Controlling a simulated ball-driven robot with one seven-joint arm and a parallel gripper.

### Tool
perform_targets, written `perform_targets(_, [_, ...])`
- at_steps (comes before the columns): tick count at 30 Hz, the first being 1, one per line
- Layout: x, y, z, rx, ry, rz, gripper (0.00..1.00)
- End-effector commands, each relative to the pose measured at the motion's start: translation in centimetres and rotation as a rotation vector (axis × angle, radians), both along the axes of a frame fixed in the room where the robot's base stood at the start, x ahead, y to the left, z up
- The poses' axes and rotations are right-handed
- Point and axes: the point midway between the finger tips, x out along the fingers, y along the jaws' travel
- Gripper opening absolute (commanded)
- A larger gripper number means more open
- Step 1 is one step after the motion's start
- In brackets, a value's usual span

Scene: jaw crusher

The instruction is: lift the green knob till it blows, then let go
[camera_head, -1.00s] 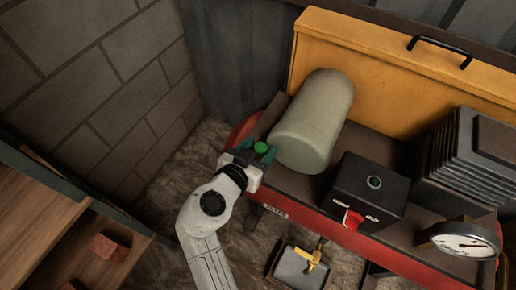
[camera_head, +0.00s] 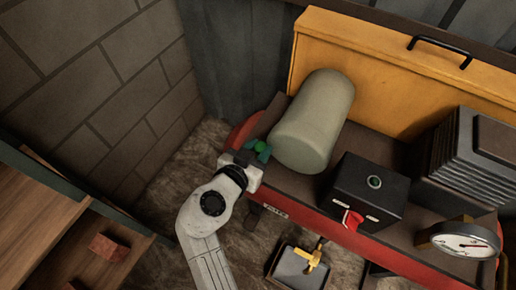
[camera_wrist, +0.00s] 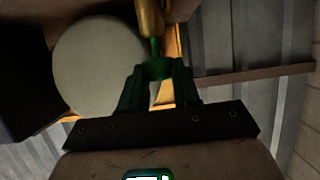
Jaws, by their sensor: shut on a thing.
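The green knob (camera_head: 262,146) sits beside the left end of the pale cylindrical tank (camera_head: 312,122). My gripper (camera_head: 257,151) is shut on it, with its dark green fingers around the knob. In the wrist view the fingers (camera_wrist: 158,72) meet around the knob, at the base of a brass-coloured stem (camera_wrist: 150,18). The fingers hide much of the knob, and I cannot tell whether it is raised. The tank (camera_wrist: 98,65) shows just left of the fingers.
A black box (camera_head: 368,190) with a red switch (camera_head: 352,220) stands right of the tank. A dial gauge (camera_head: 467,241) is at the lower right. A yellow panel (camera_head: 400,60) rises behind the tank. A brick wall (camera_head: 95,85) and wooden shelf (camera_head: 40,215) are to the left.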

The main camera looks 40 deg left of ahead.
Motion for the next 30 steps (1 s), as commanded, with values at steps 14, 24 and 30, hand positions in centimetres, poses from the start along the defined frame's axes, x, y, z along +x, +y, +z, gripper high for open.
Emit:
perform_targets(14, [0.1,0.0,1.3,0.002,-0.002,-0.002,0.34])
perform_targets(24, [0.0,0.0,1.2,0.001,-0.001,0.000,0.57])
perform_targets(30, [-0.2,0.0,1.3,0.001,-0.001,0.000,0.57])
